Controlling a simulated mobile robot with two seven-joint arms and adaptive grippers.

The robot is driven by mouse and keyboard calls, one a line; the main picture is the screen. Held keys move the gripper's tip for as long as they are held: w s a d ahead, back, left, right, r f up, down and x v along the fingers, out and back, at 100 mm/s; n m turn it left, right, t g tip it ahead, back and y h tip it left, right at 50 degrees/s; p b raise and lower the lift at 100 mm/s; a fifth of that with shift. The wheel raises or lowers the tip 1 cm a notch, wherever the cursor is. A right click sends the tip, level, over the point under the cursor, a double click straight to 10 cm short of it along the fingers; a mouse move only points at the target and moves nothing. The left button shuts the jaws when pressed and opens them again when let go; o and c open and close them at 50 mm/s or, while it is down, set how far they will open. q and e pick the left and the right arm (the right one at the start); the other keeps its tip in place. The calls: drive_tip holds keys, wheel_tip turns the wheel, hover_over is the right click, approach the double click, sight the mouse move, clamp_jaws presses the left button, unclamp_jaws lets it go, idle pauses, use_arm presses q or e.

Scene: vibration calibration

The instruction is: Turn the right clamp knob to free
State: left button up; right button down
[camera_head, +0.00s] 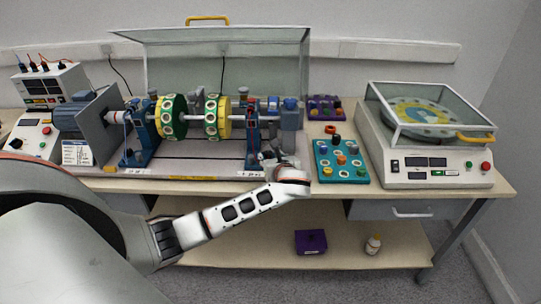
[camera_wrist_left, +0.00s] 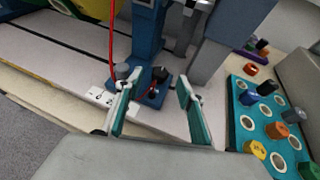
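The right blue bearing stand (camera_head: 253,135) stands on the rig's bed under the open clear cover; it also shows in the left wrist view (camera_wrist_left: 147,38). On its foot are a grey round knob (camera_wrist_left: 122,71) and a small dark knob (camera_wrist_left: 160,73) with red beside it. I cannot tell for sure which is the clamp knob. A white marked plate (camera_wrist_left: 100,97) lies beside the foot. My left gripper (camera_wrist_left: 157,98) is open and empty, its two fingers apart on either side of the foot's near part. In the head view it (camera_head: 274,160) partly hides the foot. My right gripper is not in view.
A teal tray (camera_head: 342,175) with coloured parts stands just right of the gripper. A purple tray (camera_head: 325,114) is behind it. A balance-like instrument (camera_head: 437,179) stands farther right. The raised clear cover (camera_head: 270,62) is behind the rig. A red cable (camera_wrist_left: 111,42) runs beside the stand.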

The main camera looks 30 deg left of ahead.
sight(269, 153)
use_arm(q)
drive_tip(key=shift+x, duration=1.7)
drive_tip(key=shift+d, duration=0.1)
clamp_jaws()
